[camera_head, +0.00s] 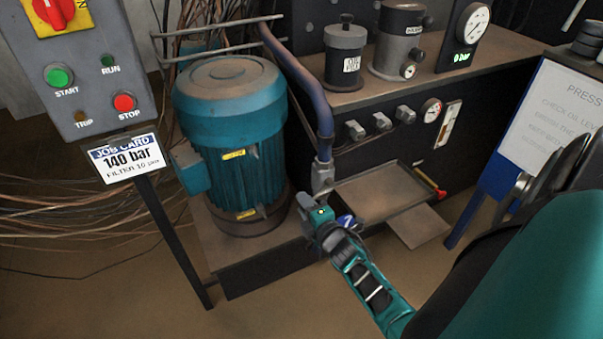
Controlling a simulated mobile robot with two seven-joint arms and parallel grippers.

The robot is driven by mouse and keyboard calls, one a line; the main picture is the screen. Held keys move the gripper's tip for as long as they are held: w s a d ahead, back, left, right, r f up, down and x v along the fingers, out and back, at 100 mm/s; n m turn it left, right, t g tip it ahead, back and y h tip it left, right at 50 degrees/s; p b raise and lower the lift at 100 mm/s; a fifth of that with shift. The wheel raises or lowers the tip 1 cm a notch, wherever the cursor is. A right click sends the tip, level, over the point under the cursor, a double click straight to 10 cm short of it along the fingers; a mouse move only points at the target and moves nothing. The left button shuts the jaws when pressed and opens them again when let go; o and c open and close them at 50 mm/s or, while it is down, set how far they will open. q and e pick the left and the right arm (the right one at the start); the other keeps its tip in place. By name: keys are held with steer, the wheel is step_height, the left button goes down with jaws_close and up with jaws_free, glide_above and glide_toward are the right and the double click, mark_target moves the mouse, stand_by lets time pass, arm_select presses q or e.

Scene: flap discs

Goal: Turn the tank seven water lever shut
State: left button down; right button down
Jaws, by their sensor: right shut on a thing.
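My right gripper (328,232) reaches up from the lower right to below a blue pipe with a grey metal end fitting (322,177). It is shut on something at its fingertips. A small blue piece with a white mark (347,222), which looks like the water lever, shows right beside the fingers. The gripper hides most of it, so its angle is unclear. I cannot read a tank number there. My left gripper is not in view.
A teal motor (232,140) stands left of the pipe. A shallow tray (385,195) and a red-and-yellow handle (430,186) are to the right. A control panel (90,75) with a job card (128,160) stands at the left. Bare floor lies in front.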

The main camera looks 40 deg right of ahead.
steer(key=shift+s+d+f, duration=0.1)
steer(key=shift+f, duration=0.1)
stand_by(0.3)
steer(key=c, duration=1.1)
jaws_free()
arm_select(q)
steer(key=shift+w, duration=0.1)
arm_select(e)
steer(key=shift+r, duration=0.1)
